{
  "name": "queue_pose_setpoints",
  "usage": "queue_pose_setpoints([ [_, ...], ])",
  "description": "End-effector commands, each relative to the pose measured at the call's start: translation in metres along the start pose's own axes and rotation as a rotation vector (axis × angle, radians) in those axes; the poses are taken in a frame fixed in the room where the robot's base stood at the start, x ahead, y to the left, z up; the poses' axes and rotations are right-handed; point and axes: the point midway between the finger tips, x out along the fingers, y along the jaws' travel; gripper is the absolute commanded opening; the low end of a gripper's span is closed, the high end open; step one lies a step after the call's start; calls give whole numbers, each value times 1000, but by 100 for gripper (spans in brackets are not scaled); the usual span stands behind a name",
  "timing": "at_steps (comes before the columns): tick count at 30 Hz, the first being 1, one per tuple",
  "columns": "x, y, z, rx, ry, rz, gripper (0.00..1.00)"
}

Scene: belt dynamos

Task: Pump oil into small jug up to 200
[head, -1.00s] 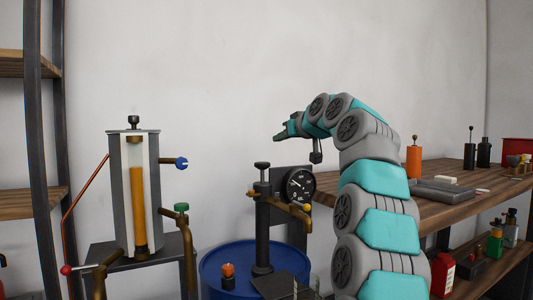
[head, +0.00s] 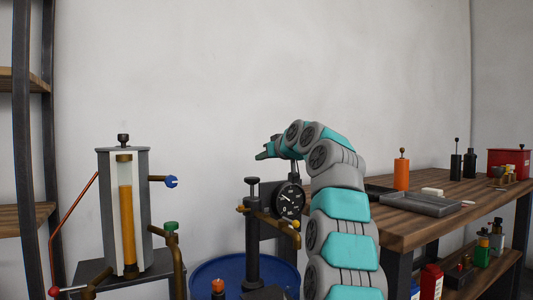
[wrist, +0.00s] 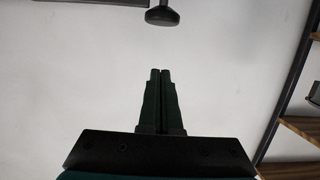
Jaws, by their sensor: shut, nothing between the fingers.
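A black hand pump (head: 253,235) with a knob on top stands on the blue drum (head: 225,268). A round black dial gauge (head: 290,198) is beside it, too small to read surely. My gripper (head: 262,155) is above the pump and gauge, pointing left, apart from both. In the wrist view my gripper (wrist: 161,72) has its two fingers together with nothing between them. A dark knob (wrist: 162,16) hangs into the top of that view. The small jug is not clearly visible; the drum's front is cut off by the lower edge.
A grey cylinder with an amber sight column (head: 127,215), a red lever (head: 75,220) and a blue valve knob (head: 171,181) stands at left. A wooden bench (head: 430,215) at right holds an orange can (head: 402,172) and a grey tray (head: 420,204).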

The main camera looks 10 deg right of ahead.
Motion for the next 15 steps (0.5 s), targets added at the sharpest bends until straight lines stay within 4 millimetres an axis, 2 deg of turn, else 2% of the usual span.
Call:
queue_pose_setpoints([
  [12,60,0,-3,-1,-2,-1,0],
  [15,60,-2,7,1,2,-2,0],
])
